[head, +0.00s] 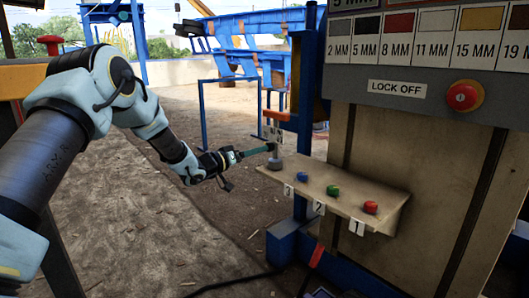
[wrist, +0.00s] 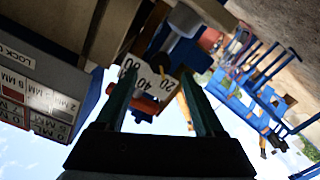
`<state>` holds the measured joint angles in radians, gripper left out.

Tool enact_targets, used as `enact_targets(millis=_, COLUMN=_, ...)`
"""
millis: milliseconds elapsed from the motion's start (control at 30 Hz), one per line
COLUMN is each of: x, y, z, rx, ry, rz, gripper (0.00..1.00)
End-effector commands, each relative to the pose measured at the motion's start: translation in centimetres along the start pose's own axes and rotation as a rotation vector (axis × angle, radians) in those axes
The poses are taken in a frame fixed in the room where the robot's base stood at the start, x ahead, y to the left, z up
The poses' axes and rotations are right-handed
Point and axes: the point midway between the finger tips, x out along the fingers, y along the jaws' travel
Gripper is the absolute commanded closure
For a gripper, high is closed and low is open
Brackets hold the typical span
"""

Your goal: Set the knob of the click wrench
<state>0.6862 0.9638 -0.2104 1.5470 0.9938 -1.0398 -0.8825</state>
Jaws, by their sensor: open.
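In the head view, a grey round knob (head: 275,164) sits at the far left end of a tan shelf (head: 335,195). A small pale plate (head: 272,133) stands just above it. My gripper (head: 269,148) reaches in from the left, its fingertips close to the knob and plate. In the wrist view, which is turned over, a white plate (wrist: 149,80) with the numbers 80, 40 and 20 shows between my open fingers (wrist: 156,85). A grey cylindrical part (wrist: 184,24), likely the knob, shows beyond them. No contact is clear, and nothing is held.
Blue (head: 302,177), green (head: 333,190) and red (head: 370,207) buttons with number tags sit along the shelf. A red stop button (head: 465,96) is on the panel above. A blue post (head: 303,110) stands behind the shelf. Open gravel lies to the left.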

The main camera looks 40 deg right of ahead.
Motion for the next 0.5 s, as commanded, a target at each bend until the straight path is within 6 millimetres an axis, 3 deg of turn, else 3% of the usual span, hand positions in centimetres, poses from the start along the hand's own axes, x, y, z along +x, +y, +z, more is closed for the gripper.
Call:
enact_targets(millis=200, x=3.3, y=-0.1, z=0.1, rx=0.000, ry=0.000, rz=0.000, gripper=0.30)
enact_targets(millis=500, x=4.5, y=-0.1, z=0.0, rx=0.000, ry=-0.001, rz=-0.003, gripper=0.30)
